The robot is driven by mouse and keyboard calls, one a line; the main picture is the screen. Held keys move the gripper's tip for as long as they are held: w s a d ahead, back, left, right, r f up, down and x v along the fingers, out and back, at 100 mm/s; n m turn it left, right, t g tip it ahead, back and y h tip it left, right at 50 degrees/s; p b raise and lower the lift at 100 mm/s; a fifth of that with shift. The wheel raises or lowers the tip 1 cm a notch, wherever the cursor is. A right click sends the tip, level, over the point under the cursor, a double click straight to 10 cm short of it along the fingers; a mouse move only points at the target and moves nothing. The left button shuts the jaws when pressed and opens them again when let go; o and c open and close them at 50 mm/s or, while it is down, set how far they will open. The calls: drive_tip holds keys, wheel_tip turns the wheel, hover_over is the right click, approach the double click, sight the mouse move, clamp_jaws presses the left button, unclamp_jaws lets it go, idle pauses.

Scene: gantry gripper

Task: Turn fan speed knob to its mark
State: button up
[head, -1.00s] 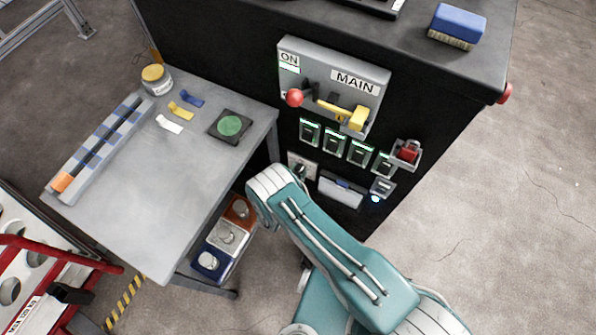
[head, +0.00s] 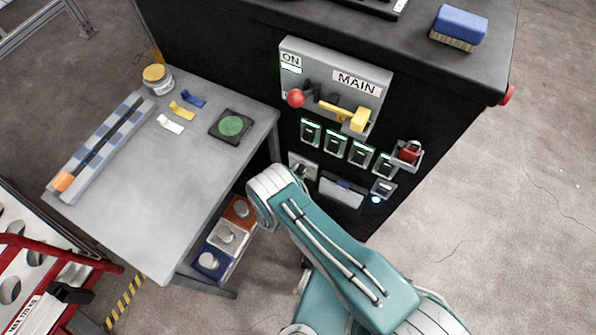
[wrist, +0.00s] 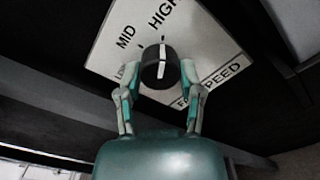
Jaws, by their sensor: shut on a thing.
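The fan speed knob (wrist: 160,72) is round and black with a white pointer line, in the wrist view. It sits on a white plate (wrist: 205,45) printed LOW, MID, HIGH and FAN SPEED; the LOW print is partly hidden by a finger. The pointer line stands close to upright in the picture, on the HIGH side of MID. My gripper (wrist: 160,85) has a finger on each side of the knob and is shut on it. In the head view the plate (head: 301,163) shows low on the black cabinet, and my arm hides the gripper.
The black cabinet (head: 230,55) carries a MAIN switch panel (head: 350,62) and several green-lit switches above the plate. A grey table (head: 130,200) stands to the left. A shelf with coloured bins (head: 225,237) lies beside my arm.

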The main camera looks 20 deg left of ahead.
drive_tip(key=o, duration=1.1)
drive_tip(key=shift+d, duration=0.1)
drive_tip(key=s, duration=0.8)
drive_tip(key=s+a, duration=0.1)
drive_tip(key=s, duration=0.3)
drive_tip(key=shift+f, duration=0.1)
